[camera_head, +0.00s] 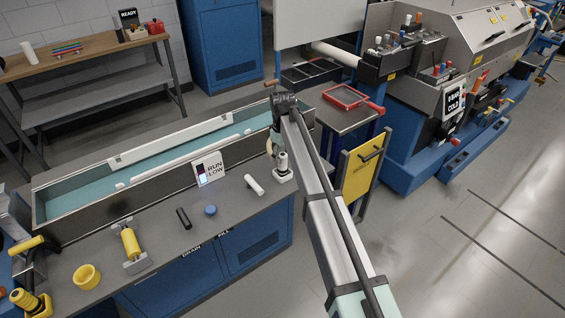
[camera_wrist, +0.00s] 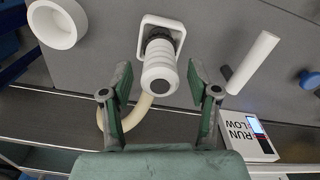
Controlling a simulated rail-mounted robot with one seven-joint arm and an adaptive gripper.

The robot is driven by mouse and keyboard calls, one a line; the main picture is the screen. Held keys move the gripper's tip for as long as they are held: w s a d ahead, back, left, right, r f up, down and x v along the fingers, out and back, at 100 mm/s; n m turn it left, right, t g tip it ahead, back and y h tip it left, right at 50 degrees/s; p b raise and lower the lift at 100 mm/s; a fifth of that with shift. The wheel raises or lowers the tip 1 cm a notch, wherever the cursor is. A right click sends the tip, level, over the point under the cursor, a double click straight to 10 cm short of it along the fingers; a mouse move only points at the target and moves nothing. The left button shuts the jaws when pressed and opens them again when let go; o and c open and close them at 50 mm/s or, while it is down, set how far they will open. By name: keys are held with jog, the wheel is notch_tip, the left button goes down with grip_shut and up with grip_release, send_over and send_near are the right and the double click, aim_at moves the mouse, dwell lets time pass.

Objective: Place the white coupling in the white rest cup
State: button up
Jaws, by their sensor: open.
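The white coupling (camera_wrist: 159,72) is a ribbed cylinder seated in a white square-based holder (camera_wrist: 174,27), with a beige hose (camera_wrist: 140,110) beside it. In the head view the coupling (camera_head: 282,161) stands upright near the bench's right end. My gripper (camera_wrist: 158,72) is open, one finger on each side of the coupling, with visible gaps; it is not closed on it. The white round cup (camera_wrist: 57,22), which looks like the rest cup, is at the upper left of the wrist view and looks empty. In the head view my arm appears to hide it.
A white cylinder (camera_head: 254,184) lies near the coupling, with a RUN LOW sign (camera_head: 210,171) behind. A blue knob (camera_head: 210,210), a black rod (camera_head: 184,218) and a yellow cup (camera_head: 87,276) are farther left. A long trough (camera_head: 70,206) runs along the back.

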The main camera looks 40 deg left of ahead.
notch_tip(320, 180, up, 9)
jog(key=shift+r+b, duration=0.1)
jog(key=shift+b, duration=1)
jog(key=s+d+f+m+g+h, duration=0.25)
jog(key=d+f+m, duration=0.55)
jog(key=d+f, duration=3.2)
jog(key=s+d+f+m+g+y, duration=0.1)
jog(key=s+d+f+m, duration=0.1)
jog(key=s+d+f, duration=0.5)
jog(key=s+d+f+m+g, duration=0.1)
jog(key=s+d+m, duration=0.1)
jog(key=s+d, duration=0.65)
jog(key=s+d+f+m+g, duration=0.1)
jog(key=s+d+m, duration=0.2)
jog(key=s+d, duration=0.4)
jog(key=s+d+f+m+g+y, duration=0.1)
jog(key=s+d, duration=0.5)
jog(key=s, duration=0.8)
jog(key=shift+d+f+m, duration=0.35)
jog(key=shift+f+m, duration=0.45)
jog(key=shift+m, duration=0.2)
jog(key=shift+y, duration=0.25)
